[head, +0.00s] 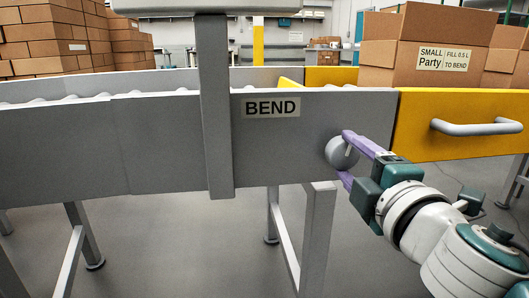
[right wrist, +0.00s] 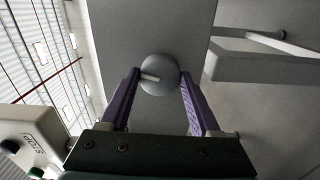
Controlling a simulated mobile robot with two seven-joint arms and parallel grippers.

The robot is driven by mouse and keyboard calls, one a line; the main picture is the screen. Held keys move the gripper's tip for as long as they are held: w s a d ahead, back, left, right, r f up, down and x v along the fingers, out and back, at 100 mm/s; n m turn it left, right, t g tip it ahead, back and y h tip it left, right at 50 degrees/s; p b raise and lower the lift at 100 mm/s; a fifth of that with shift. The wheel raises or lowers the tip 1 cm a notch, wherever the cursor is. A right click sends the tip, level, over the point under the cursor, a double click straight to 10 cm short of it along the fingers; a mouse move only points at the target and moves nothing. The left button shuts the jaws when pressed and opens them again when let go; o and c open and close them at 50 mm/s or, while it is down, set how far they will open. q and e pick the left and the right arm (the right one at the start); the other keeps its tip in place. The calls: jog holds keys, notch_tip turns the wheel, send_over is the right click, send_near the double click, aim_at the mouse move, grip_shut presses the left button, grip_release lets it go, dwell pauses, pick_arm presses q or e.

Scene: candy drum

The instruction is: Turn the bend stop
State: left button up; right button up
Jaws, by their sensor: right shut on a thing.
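The bend stop is a round grey knob (head: 341,153) with a light pointer mark, on the grey side panel under the "BEND" label (head: 272,107). My right gripper (head: 346,158) reaches in from the lower right, with one purple finger above the knob and one below it. In the right wrist view the knob (right wrist: 160,75) sits between the two purple fingertips (right wrist: 160,78), and the pointer mark shows near the left finger. The gripper is shut on the knob. My left gripper is not in view.
A yellow gate with a grey handle (head: 476,127) is right of the panel. A cardboard box marked "Small Party" (head: 425,60) stands behind it. A grey upright post (head: 214,110) crosses the panel left of the label. Conveyor legs (head: 317,235) stand below; the floor in front is clear.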

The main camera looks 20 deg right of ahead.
jog(key=shift+n, duration=1.3)
jog(key=o, duration=1.4)
jog(key=shift+s, duration=0.1)
